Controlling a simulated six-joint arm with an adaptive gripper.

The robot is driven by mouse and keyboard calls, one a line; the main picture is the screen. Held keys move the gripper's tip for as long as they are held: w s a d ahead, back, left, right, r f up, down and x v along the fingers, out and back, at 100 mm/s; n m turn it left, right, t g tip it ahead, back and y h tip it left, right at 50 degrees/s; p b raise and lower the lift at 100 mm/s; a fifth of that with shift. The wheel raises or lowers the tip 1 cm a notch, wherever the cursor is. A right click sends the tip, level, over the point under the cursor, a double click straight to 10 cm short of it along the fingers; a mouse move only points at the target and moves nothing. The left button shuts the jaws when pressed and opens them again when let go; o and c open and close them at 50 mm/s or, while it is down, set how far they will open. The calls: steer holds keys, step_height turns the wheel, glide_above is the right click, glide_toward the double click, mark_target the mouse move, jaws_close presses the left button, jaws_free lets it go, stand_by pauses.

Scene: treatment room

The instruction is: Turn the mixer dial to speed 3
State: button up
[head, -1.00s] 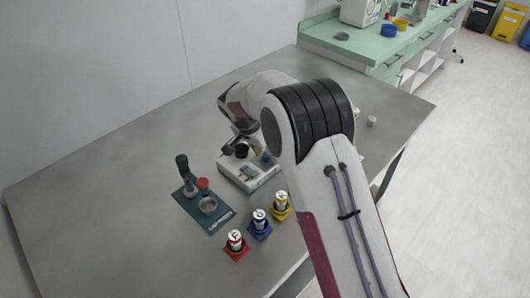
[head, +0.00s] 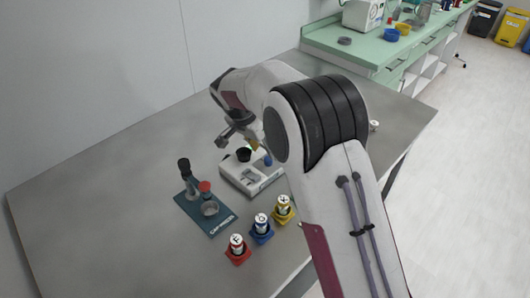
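A white device (head: 236,181), which looks like the mixer, stands on the grey metal table. A black round part (head: 243,155) and a blue part (head: 267,160) show at its back. I cannot make out the dial's markings or its setting. My gripper (head: 236,139) is above and behind the device, partly hidden by my own arm. It appears apart from the device, and its finger opening is too small to tell.
A dark teal board (head: 222,222) with a post, a red part and a metal cup lies left of the device. Cans stand in red (head: 238,257), blue (head: 262,236) and yellow (head: 283,216) holders in front. The table's left side is clear.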

steer(key=shift+v, duration=0.8)
